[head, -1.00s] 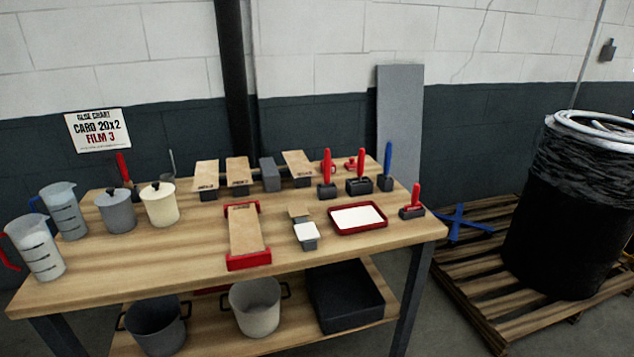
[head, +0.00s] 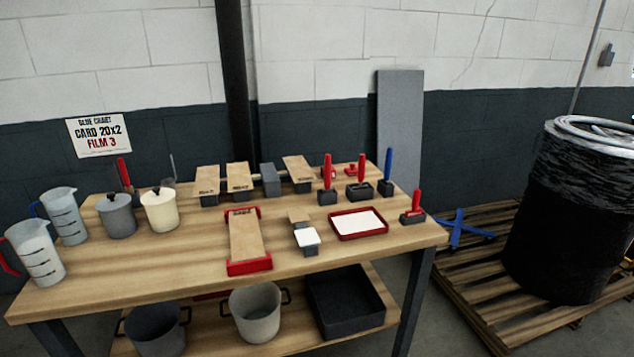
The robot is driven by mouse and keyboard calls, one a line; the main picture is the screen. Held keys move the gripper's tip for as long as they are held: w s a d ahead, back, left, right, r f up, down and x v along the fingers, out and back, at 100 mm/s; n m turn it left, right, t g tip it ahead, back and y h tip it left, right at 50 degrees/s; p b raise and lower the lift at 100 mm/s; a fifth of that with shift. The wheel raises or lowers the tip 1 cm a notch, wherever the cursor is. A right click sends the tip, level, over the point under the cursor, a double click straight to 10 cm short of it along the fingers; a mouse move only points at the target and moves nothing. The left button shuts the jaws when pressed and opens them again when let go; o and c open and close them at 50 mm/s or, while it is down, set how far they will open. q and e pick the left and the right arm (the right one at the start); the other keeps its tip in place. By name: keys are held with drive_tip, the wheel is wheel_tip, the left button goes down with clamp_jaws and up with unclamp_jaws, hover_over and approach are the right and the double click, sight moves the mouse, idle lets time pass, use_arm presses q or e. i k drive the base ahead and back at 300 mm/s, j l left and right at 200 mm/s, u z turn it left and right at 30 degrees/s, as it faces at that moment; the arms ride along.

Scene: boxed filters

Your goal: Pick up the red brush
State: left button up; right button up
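Several red-handled tools stand on the wooden table (head: 180,255), and I cannot tell which one is the red brush. One red handle (head: 327,168) rises from a dark block at the back right. A second red handle (head: 361,166) stands just right of it, at a dark holder. A third, shorter red handle (head: 415,202) sits on a dark base at the table's right end. A fourth red handle (head: 123,170) stands at the back left, partly hidden behind a grey lidded pot (head: 117,221). Neither of my grippers is in view.
A blue-handled tool (head: 388,168), a red tray with a white sheet (head: 338,234), a red-ended holder (head: 250,267), a cream pot (head: 161,212) and clear jugs (head: 36,255) share the tabletop. Buckets and a black bin (head: 345,300) fill the lower shelf.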

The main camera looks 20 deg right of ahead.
sight(328, 168)
drive_tip(key=l+u, duration=0.25)
drive_tip(key=u, duration=0.2)
drive_tip(key=l+u, duration=0.25)
drive_tip(key=u, duration=0.2)
drive_tip(key=k+l+u, duration=0.1)
drive_tip(key=l+u, duration=0.15)
drive_tip(key=l, duration=0.2)
drive_tip(key=k+l+u, duration=0.2)
drive_tip(key=l, duration=0.25)
drive_tip(key=k+l, duration=0.1)
drive_tip(key=l, duration=0.25)
drive_tip(key=k+l+u, duration=0.1)
drive_tip(key=l, duration=0.25)
drive_tip(key=k+l, duration=0.15)
drive_tip(key=l, duration=0.2)
drive_tip(key=k+l+u, duration=0.1)
drive_tip(key=l, duration=0.25)
drive_tip(key=k+l, duration=0.15)
drive_tip(key=l, duration=0.15)
